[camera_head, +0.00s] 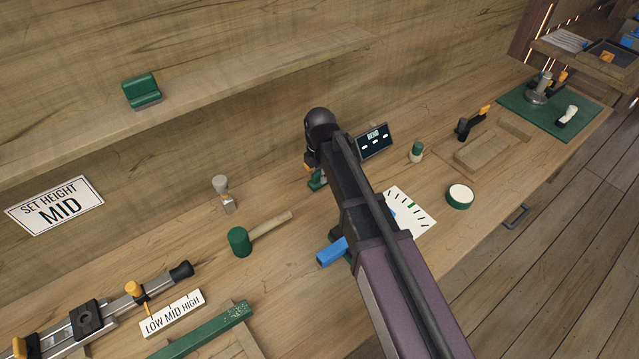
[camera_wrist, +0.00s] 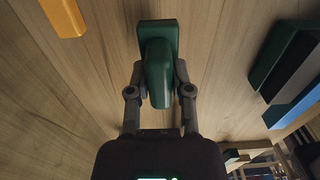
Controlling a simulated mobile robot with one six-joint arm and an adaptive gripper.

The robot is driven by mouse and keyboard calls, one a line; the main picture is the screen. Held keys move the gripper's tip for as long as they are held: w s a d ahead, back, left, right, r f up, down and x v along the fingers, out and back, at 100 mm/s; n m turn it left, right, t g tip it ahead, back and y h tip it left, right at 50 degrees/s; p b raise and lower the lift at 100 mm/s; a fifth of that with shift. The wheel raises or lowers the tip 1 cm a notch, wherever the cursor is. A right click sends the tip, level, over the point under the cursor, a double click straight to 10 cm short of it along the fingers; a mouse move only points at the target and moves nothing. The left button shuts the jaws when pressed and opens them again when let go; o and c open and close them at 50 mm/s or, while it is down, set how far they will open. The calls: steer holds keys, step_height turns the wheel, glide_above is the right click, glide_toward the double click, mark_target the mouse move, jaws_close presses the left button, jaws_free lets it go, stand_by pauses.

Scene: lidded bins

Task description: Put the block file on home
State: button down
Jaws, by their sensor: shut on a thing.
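My gripper (camera_wrist: 160,77) is shut on a green object (camera_wrist: 158,62) with a rounded grip and a flat green base; I take it to be the block file. In the head view the green object (camera_head: 318,181) shows only partly, low over or on the bench, behind my arm. My gripper (camera_head: 313,170) is mostly hidden there. Another green block with a grey lower part (camera_head: 142,92) sits on the wall shelf. No spot marked home can be read in either view.
The long bench (camera_head: 285,265) holds a green-headed mallet (camera_head: 240,242), a small brush-like tool (camera_head: 223,193), a dark BEND display (camera_head: 375,141), a dial card (camera_head: 412,212), a blue block (camera_head: 332,252) and a round green-and-white tin (camera_head: 460,196). The shelf (camera_head: 220,85) runs above.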

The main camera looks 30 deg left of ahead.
mark_target(320, 184)
steer(key=shift+f, duration=0.1)
steer(key=shift+f+b, duration=1.8)
steer(key=shift+b, duration=0.1)
steer(key=shift+f, duration=0.15)
steer(key=c, duration=0.5)
jaws_free()
steer(key=shift+c, duration=0.2)
step_height(320, 184, up, 12)
steer(key=p, duration=1.2)
steer(key=shift+r, duration=0.2)
